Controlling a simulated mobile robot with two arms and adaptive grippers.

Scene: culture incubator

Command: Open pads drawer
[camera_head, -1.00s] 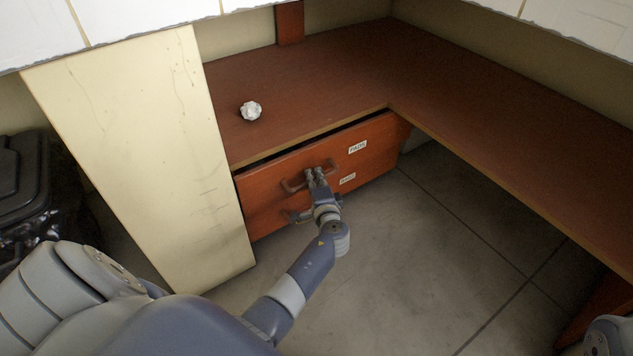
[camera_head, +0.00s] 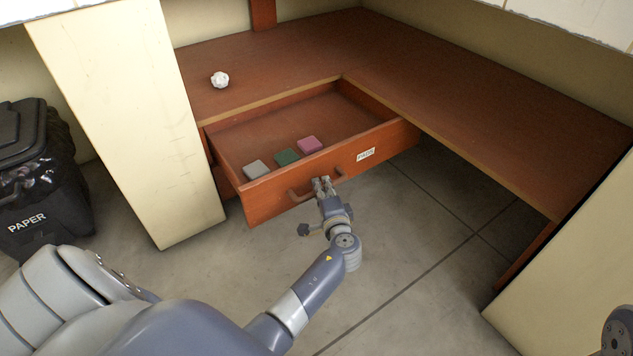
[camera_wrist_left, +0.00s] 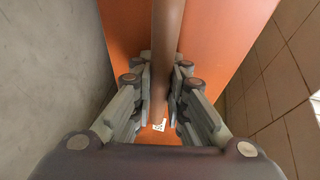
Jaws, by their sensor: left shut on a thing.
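The pads drawer (camera_head: 262,203) is pulled well out from under the brown desk. A white label (camera_head: 366,154) reading PADS is on its front. Inside lie a grey pad (camera_head: 257,169), a green pad (camera_head: 287,157) and a pink pad (camera_head: 310,145). My left gripper (camera_head: 321,181) is shut on the drawer's brown handle (camera_head: 298,196). In the left wrist view the handle bar (camera_wrist_left: 166,50) runs between the fingers (camera_wrist_left: 160,105). Only a dark part of my right arm shows at the lower right edge; its gripper is out of view.
A crumpled white ball (camera_head: 220,80) lies on the desktop (camera_head: 290,50). A cream panel (camera_head: 130,120) stands left of the drawer, with a black bin (camera_head: 40,180) marked PAPER beyond it. Another cream panel (camera_head: 575,270) is at the right. The floor before the drawer is clear.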

